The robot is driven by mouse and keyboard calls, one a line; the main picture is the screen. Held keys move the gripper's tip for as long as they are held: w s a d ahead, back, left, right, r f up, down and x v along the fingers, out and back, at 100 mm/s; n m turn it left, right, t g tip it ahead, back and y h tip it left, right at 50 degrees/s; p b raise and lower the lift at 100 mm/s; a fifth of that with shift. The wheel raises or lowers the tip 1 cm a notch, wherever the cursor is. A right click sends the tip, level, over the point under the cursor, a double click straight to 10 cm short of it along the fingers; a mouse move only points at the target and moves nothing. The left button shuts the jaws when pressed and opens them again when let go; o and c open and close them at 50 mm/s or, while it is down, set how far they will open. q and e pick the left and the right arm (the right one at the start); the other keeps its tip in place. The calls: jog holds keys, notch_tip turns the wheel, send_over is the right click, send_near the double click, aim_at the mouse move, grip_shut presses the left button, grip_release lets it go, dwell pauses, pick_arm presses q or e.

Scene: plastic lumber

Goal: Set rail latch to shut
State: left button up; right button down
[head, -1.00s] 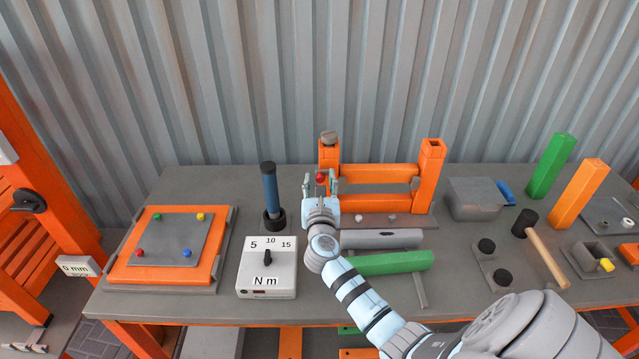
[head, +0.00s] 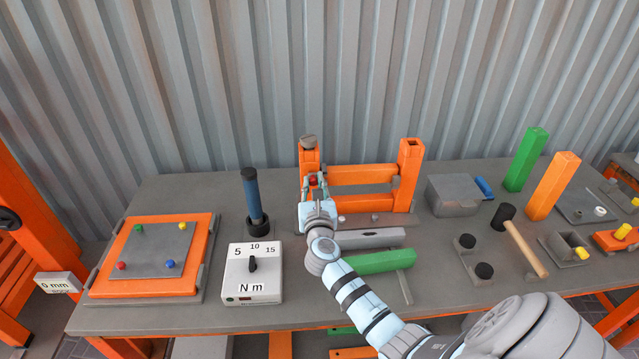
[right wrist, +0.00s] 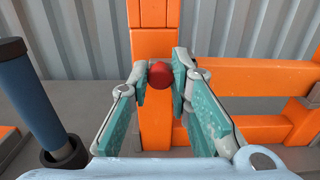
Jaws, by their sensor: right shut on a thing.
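The red knob (right wrist: 160,74) of the rail latch sits in front of the left orange post (right wrist: 151,120), toward the post's right side in the right wrist view. The knob also shows small in the head view (head: 312,181). My right gripper (head: 314,184) is at the post with its fingers shut on the red knob, one finger on each side. The right wrist view shows both fingertips (right wrist: 161,78) at the knob. The rest of the latch is hidden behind the knob and fingers. My left gripper is in neither view.
Orange rails (head: 362,174) run right from the post to a second post (head: 408,170). A blue-handled tool (head: 253,196) stands close on the left, behind the torque box (head: 252,275). A green bar (head: 378,262) and a grey bar (head: 365,239) lie in front.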

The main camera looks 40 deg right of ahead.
jog(key=c, duration=1.9)
grip_release()
jog(key=o, duration=0.4)
jog(key=shift+s+d, duration=0.15)
jog(key=shift+d, duration=0.1)
jog(key=shift+o, duration=0.2)
jog(key=shift+s+a, duration=0.25)
jog(key=shift+a, duration=0.15)
jog(key=v, duration=1.1)
jog(key=shift+s+d+f, duration=0.1)
jog(key=shift+d, duration=0.05)
